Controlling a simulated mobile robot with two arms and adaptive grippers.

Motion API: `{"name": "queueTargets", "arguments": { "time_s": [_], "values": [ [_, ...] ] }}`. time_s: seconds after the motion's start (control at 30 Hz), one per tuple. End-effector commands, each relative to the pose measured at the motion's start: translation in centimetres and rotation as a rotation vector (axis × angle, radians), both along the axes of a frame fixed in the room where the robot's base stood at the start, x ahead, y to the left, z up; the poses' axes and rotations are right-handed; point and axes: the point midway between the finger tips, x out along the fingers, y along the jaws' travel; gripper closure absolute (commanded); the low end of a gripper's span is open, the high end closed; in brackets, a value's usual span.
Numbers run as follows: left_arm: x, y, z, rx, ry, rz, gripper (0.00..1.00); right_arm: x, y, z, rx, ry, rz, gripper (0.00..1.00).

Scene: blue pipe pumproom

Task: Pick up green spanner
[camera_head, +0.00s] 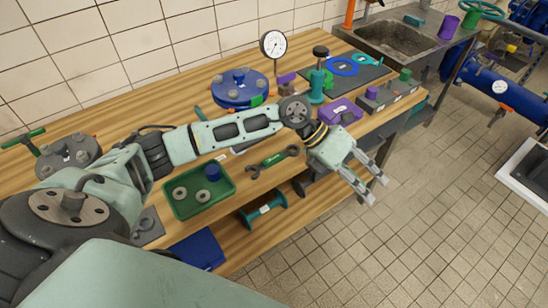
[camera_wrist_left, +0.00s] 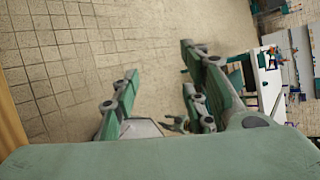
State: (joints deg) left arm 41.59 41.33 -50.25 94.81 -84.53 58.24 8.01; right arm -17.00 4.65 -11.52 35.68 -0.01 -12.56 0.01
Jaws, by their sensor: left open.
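The green spanner (camera_head: 276,157), with a green handle and dark open ends, lies on the wooden workbench near its front edge in the head view. My left forearm passes just behind it. My left gripper (camera_head: 373,188) is open and empty, to the right of the spanner and out past the bench's front edge, above the tiled floor. I cannot make out the spanner in that view.
On the wooden workbench (camera_head: 150,105), a green tray (camera_head: 222,208) with rings and a blue part sits left of the spanner. A purple part (camera_head: 339,110), a dial gauge (camera_head: 273,45) and a blue flange (camera_head: 239,88) stand behind. A lower shelf holds a green spool-like part (camera_head: 263,210).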

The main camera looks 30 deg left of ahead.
Motion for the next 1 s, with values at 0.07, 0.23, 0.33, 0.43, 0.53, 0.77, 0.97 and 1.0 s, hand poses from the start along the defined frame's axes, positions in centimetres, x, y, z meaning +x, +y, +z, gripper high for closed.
{"name": "queueTargets", "arguments": {
  "time_s": [0.07,0.23,0.33,0.43,0.53,0.77,0.97,1.0],
  "values": [
    [1.0,6.6,-1.5,0.271,-0.008,-0.045,0.59,-0.1,-0.2,0.2,-0.002,0.002,0.000,0.60],
    [1.6,19.2,-1.7,0.704,0.057,-0.049,0.59,-0.1,-0.2,0.4,-0.003,0.003,0.000,0.60],
    [1.5,23.6,-0.8,0.842,0.094,-0.031,0.59,-0.3,-0.2,0.4,-0.003,0.004,0.000,0.60],
    [1.3,25.6,-0.6,0.904,0.116,-0.019,0.59,-0.4,-0.2,0.6,-0.002,0.007,0.000,0.60],
    [1.2,26.0,-1.4,0.918,0.124,-0.018,0.59,-0.6,-0.2,0.9,-0.003,0.009,-0.001,0.60],
    [1.1,25.9,-3.9,0.915,0.125,-0.021,0.59,-0.6,-0.2,2.3,-0.003,0.009,-0.001,0.60],
    [1.1,25.9,-7.0,0.913,0.123,-0.019,0.59,-0.6,0.1,3.6,0.001,0.008,-0.003,0.60],
    [1.2,25.9,-7.4,0.913,0.122,-0.019,0.59,-0.6,0.2,3.6,0.001,0.008,-0.003,0.60]
  ]
}}
